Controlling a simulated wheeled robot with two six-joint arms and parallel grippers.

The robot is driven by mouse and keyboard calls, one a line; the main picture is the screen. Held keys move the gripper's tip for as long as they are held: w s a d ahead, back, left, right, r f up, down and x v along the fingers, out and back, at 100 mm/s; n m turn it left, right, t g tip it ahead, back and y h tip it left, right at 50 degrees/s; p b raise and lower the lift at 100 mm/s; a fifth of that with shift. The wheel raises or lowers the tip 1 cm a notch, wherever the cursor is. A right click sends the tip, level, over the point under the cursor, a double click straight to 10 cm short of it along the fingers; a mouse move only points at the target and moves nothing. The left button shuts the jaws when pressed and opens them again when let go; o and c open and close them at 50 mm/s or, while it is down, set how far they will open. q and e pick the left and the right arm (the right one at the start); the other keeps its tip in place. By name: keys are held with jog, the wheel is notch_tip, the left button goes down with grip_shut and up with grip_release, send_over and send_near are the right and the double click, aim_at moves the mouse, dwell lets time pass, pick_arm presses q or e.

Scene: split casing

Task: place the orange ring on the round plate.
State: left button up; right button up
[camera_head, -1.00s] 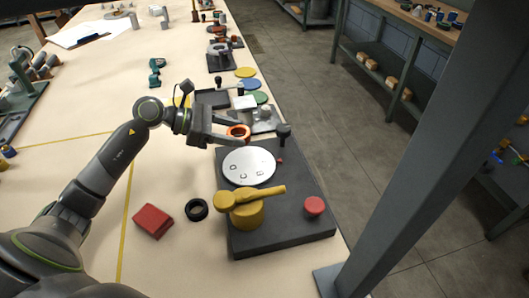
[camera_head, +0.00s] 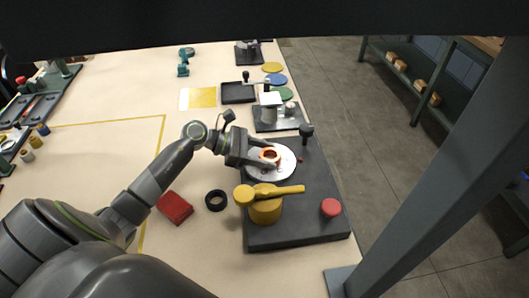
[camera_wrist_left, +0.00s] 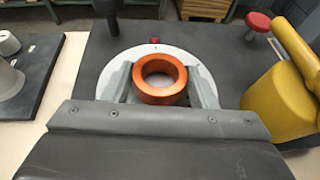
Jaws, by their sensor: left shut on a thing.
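The orange ring (camera_head: 270,156) is between the fingers of my left gripper (camera_head: 266,158), which is shut on it. In the left wrist view the ring (camera_wrist_left: 160,78) lies flat, hole upward, with a finger on each side. The round plate (camera_head: 288,172) is white and sits on a dark base block (camera_head: 303,222). The ring is over the plate in both views; I cannot tell if it touches the surface. The plate also shows in the left wrist view (camera_wrist_left: 205,72), partly hidden by the ring and fingers. My right gripper does not show.
A yellow clamp arm (camera_head: 265,210) stands just in front of the plate on the base. A red button (camera_head: 331,207) is at its front right and a black knob (camera_head: 306,131) behind. A red block (camera_head: 175,208) and a black ring (camera_head: 216,200) lie left of the base.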

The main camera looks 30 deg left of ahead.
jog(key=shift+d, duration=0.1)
pick_arm(q)
jog(key=shift+f, duration=0.1)
jog(key=o, duration=1.1)
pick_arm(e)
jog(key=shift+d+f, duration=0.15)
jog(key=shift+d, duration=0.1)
pick_arm(q)
jog(key=shift+a, duration=0.1)
jog(key=b+v, duration=0.3)
jog(key=v, duration=0.9)
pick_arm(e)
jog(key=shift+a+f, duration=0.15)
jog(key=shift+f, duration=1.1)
